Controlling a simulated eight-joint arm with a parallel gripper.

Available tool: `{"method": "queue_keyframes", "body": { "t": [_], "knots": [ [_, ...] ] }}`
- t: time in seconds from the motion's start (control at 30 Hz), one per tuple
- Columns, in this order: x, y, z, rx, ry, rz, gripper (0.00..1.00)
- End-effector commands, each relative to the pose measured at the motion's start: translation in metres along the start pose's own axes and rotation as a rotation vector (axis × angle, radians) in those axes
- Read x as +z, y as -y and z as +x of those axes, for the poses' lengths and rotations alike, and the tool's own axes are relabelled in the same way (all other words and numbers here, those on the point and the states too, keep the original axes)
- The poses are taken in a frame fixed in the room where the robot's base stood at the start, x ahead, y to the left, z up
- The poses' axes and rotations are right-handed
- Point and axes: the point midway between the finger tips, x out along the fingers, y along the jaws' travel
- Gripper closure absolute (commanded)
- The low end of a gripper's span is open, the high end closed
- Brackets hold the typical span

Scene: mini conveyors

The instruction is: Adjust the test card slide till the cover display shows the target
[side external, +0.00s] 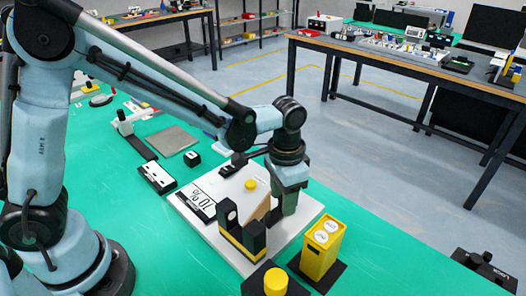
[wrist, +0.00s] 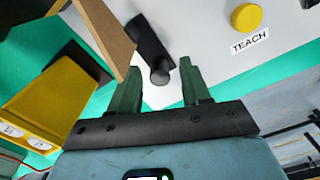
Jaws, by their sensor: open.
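The tan test card (side external: 257,208) stands upright on a white board (side external: 237,258), beside a black-and-yellow sensor post (side external: 240,238). In the wrist view the card (wrist: 105,32) is at the upper left. A black slide (wrist: 148,42) with a round knob (wrist: 160,76) lies beside it. My gripper (side external: 286,205) is low over the board's right side, by the card. In the wrist view my gripper (wrist: 160,63) is open, with the knob showing between its green fingers; contact is not clear. The cover display (side external: 197,203) seems to read 70 %, upside down.
A yellow box (side external: 321,248) stands right of the board and also shows in the wrist view (wrist: 38,100). A yellow button (side external: 250,184) labelled TEACH in the wrist view (wrist: 247,17) is on the board. Another yellow button (side external: 275,282) is in front.

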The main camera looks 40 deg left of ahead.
Motion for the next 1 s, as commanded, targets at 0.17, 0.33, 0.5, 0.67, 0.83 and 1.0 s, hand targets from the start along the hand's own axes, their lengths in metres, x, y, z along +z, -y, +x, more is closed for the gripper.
{"method": "queue_keyframes", "body": {
  "t": [0.17, 0.33, 0.5, 0.67, 0.83, 1.0],
  "knots": [
    [0.0002, 0.0, 0.0076, 0.0, 0.0, 0.0, 0.53],
    [0.0003, 0.0, 0.0083, 0.0, 0.0, 0.0, 0.53],
    [0.0002, 0.0, 0.0081, 0.0, 0.0, 0.0, 0.65],
    [0.0003, -0.0001, 0.0079, 0.0, 0.0, 0.0, 0.9],
    [0.0003, 0.0, 0.0079, 0.0, 0.0, 0.0, 1.0],
    [-0.0001, 0.0001, 0.0078, 0.0, 0.0, 0.0, 1.0]
  ]
}}
